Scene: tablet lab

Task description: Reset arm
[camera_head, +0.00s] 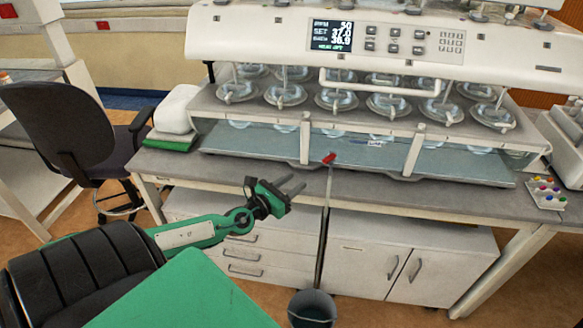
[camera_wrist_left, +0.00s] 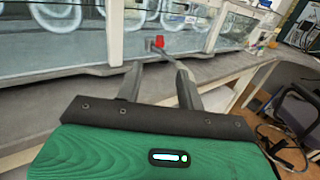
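My left arm (camera_head: 190,235), green with dark joints, reaches in from the left in front of the bench. Its left gripper (camera_head: 291,186) is open and empty, with its two grey fingers apart, in front of the bench's front edge. The gripper also shows in the left wrist view (camera_wrist_left: 160,82), with nothing between its fingers. My right gripper is in neither view.
A dissolution tester (camera_head: 400,45) with several glass vessels stands on the bench (camera_head: 250,180). A red-handled tap (camera_head: 329,158) sits at its front, above a dark bucket (camera_head: 312,308). An office chair (camera_head: 75,140) stands left.

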